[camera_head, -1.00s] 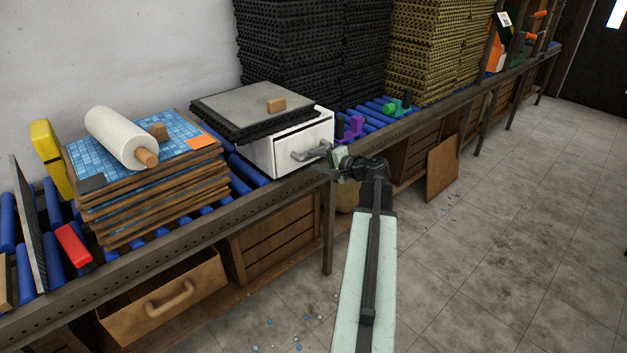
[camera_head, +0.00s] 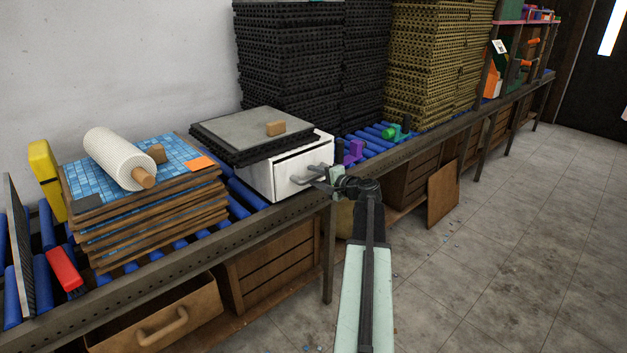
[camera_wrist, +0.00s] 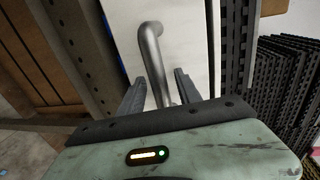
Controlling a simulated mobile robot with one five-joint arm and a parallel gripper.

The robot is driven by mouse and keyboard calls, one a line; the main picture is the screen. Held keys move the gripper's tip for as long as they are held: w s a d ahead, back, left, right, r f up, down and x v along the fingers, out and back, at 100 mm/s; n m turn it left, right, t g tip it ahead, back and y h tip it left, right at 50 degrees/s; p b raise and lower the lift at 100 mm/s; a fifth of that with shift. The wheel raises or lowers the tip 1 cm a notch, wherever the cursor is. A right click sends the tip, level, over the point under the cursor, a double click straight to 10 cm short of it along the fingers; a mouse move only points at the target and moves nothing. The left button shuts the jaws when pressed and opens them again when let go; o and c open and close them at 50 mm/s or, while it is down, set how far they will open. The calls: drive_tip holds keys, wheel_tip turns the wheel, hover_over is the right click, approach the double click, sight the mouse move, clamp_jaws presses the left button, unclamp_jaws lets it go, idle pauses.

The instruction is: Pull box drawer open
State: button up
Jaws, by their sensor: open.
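The white box (camera_head: 259,183) stands on the blue roller bench, with its white drawer front (camera_head: 303,161) facing my arm. A grey bar handle (camera_head: 308,174) sits on that front. In the wrist view the curved metal handle (camera_wrist: 151,62) runs down the white drawer front (camera_wrist: 188,45) and passes between my fingers. My gripper (camera_wrist: 157,85) is open, with one finger on each side of the handle's lower part. In the head view my gripper (camera_head: 325,184) is at the handle. I cannot tell whether either finger touches it.
Dark sheets with a grey slab (camera_head: 247,127) lie on the box. A stack of tiled boards (camera_head: 150,205) with a white roll (camera_head: 118,158) is at left. A purple object (camera_head: 353,151) lies right of the box. The bench's metal edge (camera_head: 270,226) runs below.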

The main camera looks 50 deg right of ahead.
drive_tip(key=shift+c, duration=0.3)
clamp_jaws()
idle(1.0)
